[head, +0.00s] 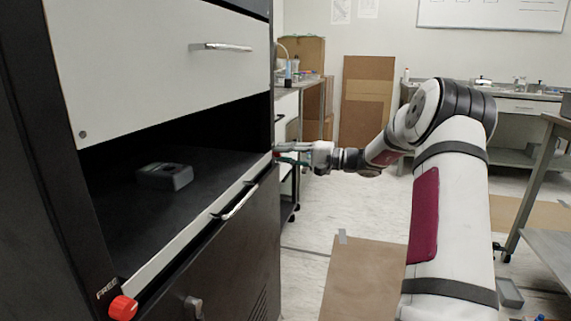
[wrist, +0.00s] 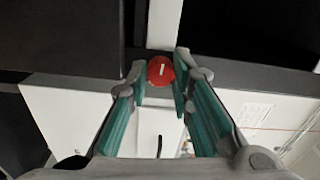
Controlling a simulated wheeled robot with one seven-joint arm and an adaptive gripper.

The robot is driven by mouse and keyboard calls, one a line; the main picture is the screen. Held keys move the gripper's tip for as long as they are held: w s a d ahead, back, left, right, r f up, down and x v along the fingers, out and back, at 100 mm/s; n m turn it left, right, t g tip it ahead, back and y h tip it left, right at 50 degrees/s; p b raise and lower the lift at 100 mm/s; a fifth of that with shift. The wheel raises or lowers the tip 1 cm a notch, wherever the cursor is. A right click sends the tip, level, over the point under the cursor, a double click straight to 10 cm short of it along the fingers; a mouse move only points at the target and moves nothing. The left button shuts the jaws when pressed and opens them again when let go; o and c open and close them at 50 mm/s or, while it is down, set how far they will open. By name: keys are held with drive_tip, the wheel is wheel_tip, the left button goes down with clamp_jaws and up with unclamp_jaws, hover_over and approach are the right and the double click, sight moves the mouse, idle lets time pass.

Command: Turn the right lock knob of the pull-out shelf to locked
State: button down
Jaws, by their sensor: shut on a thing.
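The right lock knob (wrist: 160,71) is a red round knob with a short white mark, seen in the wrist view between my two fingertips. My gripper (wrist: 161,66) is shut on it, one finger on each side. In the head view my gripper (head: 287,155) is at the far right end of the pull-out shelf, and the right knob is mostly hidden by the fingers. The pull-out shelf (head: 115,215) is dark with a pale front strip and a metal handle (head: 236,202). The left lock knob (head: 123,308) is red, beside a "FREE" label, at the near end.
A small dark grey device (head: 165,176) lies on the shelf. A pale drawer (head: 165,60) is above and a dark cabinet door (head: 225,260) below. A bench (head: 300,90) stands behind my gripper. The floor right of the cabinet has a brown board (head: 365,280).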

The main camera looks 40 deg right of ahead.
drive_tip(key=shift+n+b, duration=0.5)
drive_tip(key=shift+n, duration=0.1)
drive_tip(key=c, duration=1.4)
unclamp_jaws()
drive_tip(key=shift+p, duration=0.35)
